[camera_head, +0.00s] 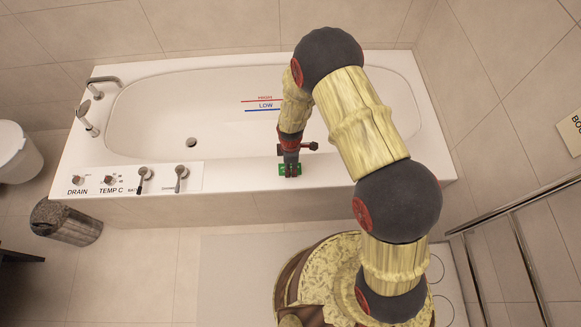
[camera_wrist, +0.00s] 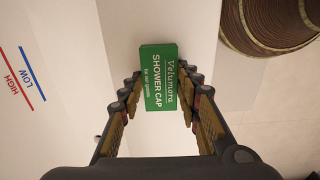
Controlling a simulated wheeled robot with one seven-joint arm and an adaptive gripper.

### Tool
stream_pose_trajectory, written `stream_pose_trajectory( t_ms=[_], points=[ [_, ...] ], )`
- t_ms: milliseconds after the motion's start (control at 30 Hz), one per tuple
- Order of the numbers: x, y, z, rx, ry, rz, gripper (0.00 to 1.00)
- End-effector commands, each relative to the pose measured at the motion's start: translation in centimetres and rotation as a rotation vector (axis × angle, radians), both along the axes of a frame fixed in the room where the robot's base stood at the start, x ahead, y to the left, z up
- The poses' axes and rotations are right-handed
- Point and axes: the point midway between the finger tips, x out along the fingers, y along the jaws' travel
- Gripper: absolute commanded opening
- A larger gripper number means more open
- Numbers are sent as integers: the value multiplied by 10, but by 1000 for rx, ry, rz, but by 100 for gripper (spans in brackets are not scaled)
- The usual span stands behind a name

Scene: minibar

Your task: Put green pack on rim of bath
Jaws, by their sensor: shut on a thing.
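The green pack (camera_wrist: 158,78), labelled "Velumora SHOWER CAP", is between the fingers of my gripper (camera_wrist: 160,100) in the wrist view. The gripper is shut on it. In the head view, the pack (camera_head: 283,174) shows as a small green patch under my gripper (camera_head: 291,172), over the front rim of the bath (camera_head: 330,172). I cannot tell whether the pack touches the rim. The white rim (camera_wrist: 120,30) lies behind the pack in the wrist view. The gripper hides part of the pack in the head view.
A control panel with levers (camera_head: 130,178) sits on the front rim to the left. A faucet (camera_head: 103,82) is at the bath's left end. A metal bin (camera_head: 68,221) stands on the floor at left. A rail (camera_head: 510,210) is at right. The rim right of the panel looks clear.

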Motion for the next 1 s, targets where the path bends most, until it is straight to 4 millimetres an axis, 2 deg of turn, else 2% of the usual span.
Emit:
stream_pose_trajectory(
  t_ms=[267, 300, 600, 867, 1000],
  points=[
    [0, 0, -2, 0, 0, 0, 20],
    [0, 0, -2, 0, -1, 0, 34],
    [0, 0, -1, 0, 0, 0, 51],
    [0, 0, -1, 0, -1, -1, 52],
    [1, 0, 7, 1, -2, 0, 52]
  ],
)
